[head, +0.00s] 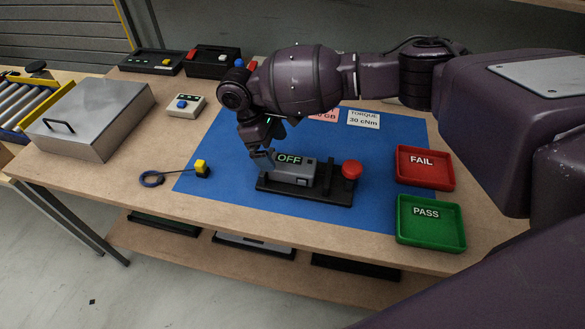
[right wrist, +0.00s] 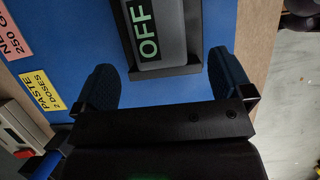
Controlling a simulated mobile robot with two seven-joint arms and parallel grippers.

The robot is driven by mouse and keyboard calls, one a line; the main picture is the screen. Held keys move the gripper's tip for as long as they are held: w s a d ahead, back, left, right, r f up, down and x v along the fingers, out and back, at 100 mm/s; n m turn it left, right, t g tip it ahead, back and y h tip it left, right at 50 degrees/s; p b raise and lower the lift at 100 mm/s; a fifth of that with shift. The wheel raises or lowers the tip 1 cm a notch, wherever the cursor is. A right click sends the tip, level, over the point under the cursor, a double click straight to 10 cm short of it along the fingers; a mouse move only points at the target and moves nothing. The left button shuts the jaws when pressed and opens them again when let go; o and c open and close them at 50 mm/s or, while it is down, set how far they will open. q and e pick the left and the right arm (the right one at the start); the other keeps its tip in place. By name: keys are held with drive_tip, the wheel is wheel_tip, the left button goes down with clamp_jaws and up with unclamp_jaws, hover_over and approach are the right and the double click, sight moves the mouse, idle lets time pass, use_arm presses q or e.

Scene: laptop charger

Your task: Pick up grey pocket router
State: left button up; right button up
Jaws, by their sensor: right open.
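The grey pocket router (head: 290,172) lies in a black holder (head: 330,194) on the blue mat, with "OFF" lit in green on its top. A red knob (head: 351,169) stands at the holder's right end. My right gripper (head: 262,154) is at the router's left end. In the right wrist view, the open fingers of my right gripper (right wrist: 164,78) are spread wider than the router (right wrist: 158,30), with nothing held between them. The near end of the holder (right wrist: 168,74) lies between the fingertips in that view. My left gripper is not in view.
A red FAIL tray (head: 424,180) and a green PASS tray (head: 430,238) stand to the right. A silver case (head: 95,112) and a small white button box (head: 186,105) stand farther left.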

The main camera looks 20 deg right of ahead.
sight(283, 162)
drive_tip(key=x, duration=0.6)
drive_tip(key=shift+s+d+f+b, duration=0.1)
drive_tip(key=shift+d+f+b, duration=0.2)
drive_tip(key=shift+d+b, duration=0.1)
drive_tip(key=shift+c, duration=0.5)
